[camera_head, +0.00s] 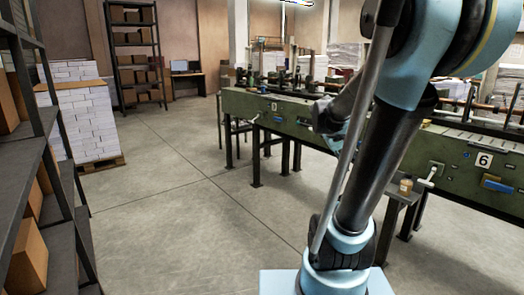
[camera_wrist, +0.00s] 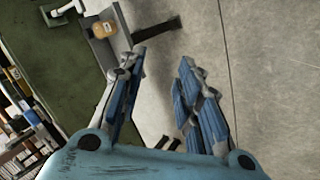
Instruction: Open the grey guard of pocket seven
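The long green machine (camera_head: 455,180) runs across the right of the head view; one plate on it reads 6 (camera_head: 484,160). Another number plate (camera_head: 274,106) farther left is too small to read surely. I cannot make out a plate reading seven or a grey guard that is surely pocket seven's. A white-ended lever (camera_head: 428,177) sticks out left of the 6 plate. My gripper (camera_wrist: 160,68) is open and empty in the wrist view, its blue fingers apart over the floor. The machine's green side (camera_wrist: 60,75) lies to their left. My arm hides part of the machine in the head view.
A small amber jar (camera_head: 405,186) stands on a side ledge of the machine; it also shows in the wrist view (camera_wrist: 103,31), near the left finger. Dark shelving (camera_head: 60,170) and a paper pallet (camera_head: 88,120) stand at left. The floor between is clear.

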